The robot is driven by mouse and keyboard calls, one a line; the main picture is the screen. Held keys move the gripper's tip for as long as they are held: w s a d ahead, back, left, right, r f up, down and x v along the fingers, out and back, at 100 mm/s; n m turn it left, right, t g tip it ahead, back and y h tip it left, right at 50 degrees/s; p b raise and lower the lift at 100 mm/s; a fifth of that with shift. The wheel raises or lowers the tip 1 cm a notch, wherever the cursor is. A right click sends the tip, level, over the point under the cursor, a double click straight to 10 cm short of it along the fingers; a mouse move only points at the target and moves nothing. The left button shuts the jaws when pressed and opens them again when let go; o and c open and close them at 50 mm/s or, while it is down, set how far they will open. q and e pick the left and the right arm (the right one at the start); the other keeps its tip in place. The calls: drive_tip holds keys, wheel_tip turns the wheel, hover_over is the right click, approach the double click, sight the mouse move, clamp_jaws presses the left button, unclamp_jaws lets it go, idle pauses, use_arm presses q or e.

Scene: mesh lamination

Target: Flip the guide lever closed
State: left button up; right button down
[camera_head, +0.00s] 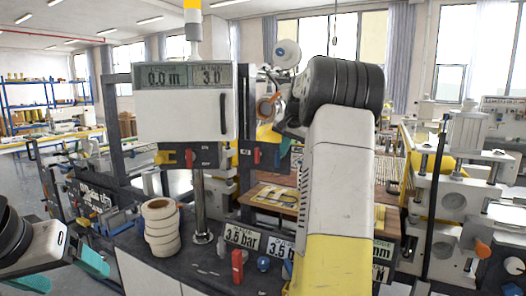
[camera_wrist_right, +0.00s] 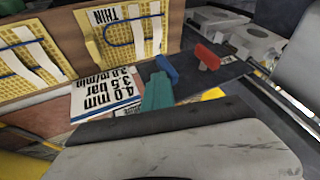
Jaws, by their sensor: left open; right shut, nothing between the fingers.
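My left gripper (camera_head: 62,274) is at the lower left of the head view, its teal fingers apart and empty. My right arm fills the middle of the head view and hides its own gripper there. In the right wrist view the right gripper (camera_wrist_right: 158,92) shows teal fingertips together with nothing between them. Just beyond them are a blue handle (camera_wrist_right: 167,68) and a red lever-like handle (camera_wrist_right: 207,57) on a dark surface. I cannot tell whether the fingertips touch the blue one. An orange lever-like part (camera_head: 268,106) shows beside the white roll. Which part is the guide lever is unclear.
A stack of cream tape rolls (camera_head: 161,227) stands by a metal post. A red handle (camera_head: 237,265) and blue knob (camera_head: 263,263) are at the front. Yellow mesh panels (camera_wrist_right: 122,32) and a parameter card (camera_wrist_right: 105,95) lie near the right gripper. A display box (camera_head: 185,113) stands behind.

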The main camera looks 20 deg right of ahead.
drive_tip(key=shift+w+a+r, duration=0.1)
drive_tip(key=shift+w, duration=0.05)
drive_tip(key=g+h, duration=0.1)
drive_tip(key=w+a+g+h, duration=0.1)
drive_tip(key=n+g+h, duration=0.1)
drive_tip(key=shift+w+a+r+g, duration=0.15)
drive_tip(key=shift+w+r+g, duration=0.1)
drive_tip(key=shift+r+g, duration=0.1)
drive_tip(key=shift+w+a+f, duration=0.55)
drive_tip(key=shift+w+a, duration=0.25)
drive_tip(key=shift+w+a+f, duration=0.5)
drive_tip(key=shift+w+a, duration=0.25)
drive_tip(key=shift+w, duration=0.05)
drive_tip(key=shift+w+a+f, duration=0.1)
drive_tip(key=shift+a+f, duration=0.05)
drive_tip(key=v, duration=0.8)
drive_tip(key=shift+d+r, duration=0.2)
drive_tip(key=shift+r, duration=0.3)
